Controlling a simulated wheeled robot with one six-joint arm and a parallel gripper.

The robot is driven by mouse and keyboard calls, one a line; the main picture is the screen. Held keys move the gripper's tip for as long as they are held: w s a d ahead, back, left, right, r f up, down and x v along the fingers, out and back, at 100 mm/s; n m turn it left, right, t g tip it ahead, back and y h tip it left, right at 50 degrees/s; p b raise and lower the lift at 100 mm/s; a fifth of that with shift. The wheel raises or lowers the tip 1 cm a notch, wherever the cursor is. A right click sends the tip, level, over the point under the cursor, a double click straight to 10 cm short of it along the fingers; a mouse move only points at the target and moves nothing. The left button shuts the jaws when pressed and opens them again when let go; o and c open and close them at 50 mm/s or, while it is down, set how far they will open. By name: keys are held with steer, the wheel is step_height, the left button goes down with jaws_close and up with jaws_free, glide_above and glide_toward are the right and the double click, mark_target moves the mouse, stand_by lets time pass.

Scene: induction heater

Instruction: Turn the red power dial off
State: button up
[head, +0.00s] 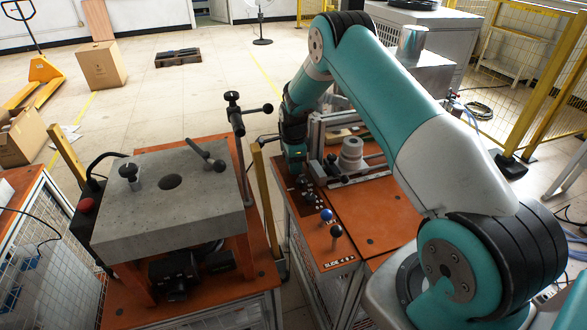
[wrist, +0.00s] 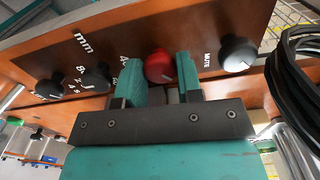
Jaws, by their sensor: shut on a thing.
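The red power dial (wrist: 158,66) is on the dark control panel in the wrist view, in a row with black knobs. My gripper (wrist: 160,80) has its two teal fingers on either side of the red dial, shut on it. The dial's pointer mark and its label are hidden or too blurred to read. In the head view my gripper (head: 296,165) is at the orange-topped machine, and the red dial is hidden there behind my arm.
Black knobs (wrist: 97,79) sit left of the dial, and a black knob marked MUTE (wrist: 238,53) sits to its right. Black cables (wrist: 294,75) hang at the right. Blue and black slide levers (head: 326,215) stand on the machine top. A grey-topped bench (head: 205,205) stands at left.

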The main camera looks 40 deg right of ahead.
steer(key=shift+n, duration=0.3)
stand_by(0.4)
steer(key=o, duration=0.9)
steer(key=shift+r, duration=0.1)
step_height(320, 180, up, 17)
steer(key=b, duration=0.4)
steer(key=shift+r+b, duration=0.15)
steer(key=shift+b, duration=0.15)
